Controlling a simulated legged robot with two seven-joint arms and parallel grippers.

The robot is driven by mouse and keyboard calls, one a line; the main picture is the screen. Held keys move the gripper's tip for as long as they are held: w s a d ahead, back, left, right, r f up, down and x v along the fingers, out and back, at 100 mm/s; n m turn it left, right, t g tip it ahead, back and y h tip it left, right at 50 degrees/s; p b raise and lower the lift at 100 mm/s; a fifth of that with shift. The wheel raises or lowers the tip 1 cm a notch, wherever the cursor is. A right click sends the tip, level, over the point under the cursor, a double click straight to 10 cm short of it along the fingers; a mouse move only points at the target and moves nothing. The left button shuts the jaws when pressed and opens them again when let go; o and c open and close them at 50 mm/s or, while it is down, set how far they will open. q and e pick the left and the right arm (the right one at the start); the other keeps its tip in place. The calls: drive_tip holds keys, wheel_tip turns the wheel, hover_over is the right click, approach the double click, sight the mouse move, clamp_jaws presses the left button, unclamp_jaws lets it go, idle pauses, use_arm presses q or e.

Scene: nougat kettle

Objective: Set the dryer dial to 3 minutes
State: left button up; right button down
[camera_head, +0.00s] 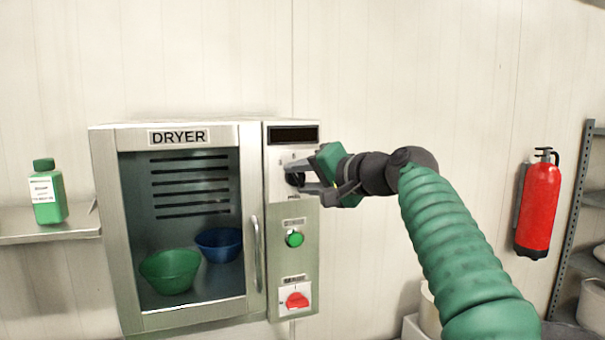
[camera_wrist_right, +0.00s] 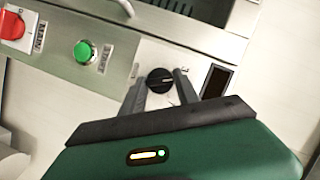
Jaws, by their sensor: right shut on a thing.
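The dryer (camera_head: 180,127) is a steel cabinet with a window and a control panel on its right side. The black dial (camera_wrist_right: 160,80) sits on the upper panel; in the head view it is partly hidden by my gripper. My right gripper (camera_head: 300,180) reaches in from the right and is shut on the dial. In the right wrist view its two fingers (camera_wrist_right: 161,92) lie on either side of the dial. The dial's marks are too small to read. A dark display (camera_head: 293,134) is above the dial. My left gripper is not in view.
Below the dial are a green button (camera_head: 294,239) and a red switch (camera_head: 297,300). The door handle (camera_head: 256,254) is left of the panel. Green (camera_head: 170,270) and blue (camera_head: 219,243) bowls are inside. A green bottle (camera_head: 48,192) stands left; a fire extinguisher (camera_head: 538,205) hangs right.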

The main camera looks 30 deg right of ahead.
drive_tip(key=shift+f+n+g+h+p, duration=0.15)
drive_tip(key=shift+n+g+h+p, duration=0.25)
drive_tip(key=shift+n, duration=0.5)
drive_tip(key=c, duration=1.1)
unclamp_jaws()
drive_tip(key=shift+o, duration=0.9)
drive_tip(key=shift+w, duration=0.25)
drive_tip(key=a+b+v, duration=0.1)
drive_tip(key=b+v, duration=0.2)
drive_tip(key=v, duration=1.3)
drive_tip(key=shift+s+d+b, duration=0.35)
drive_tip(key=shift+d+b, duration=0.05)
drive_tip(key=shift+d, duration=0.15)
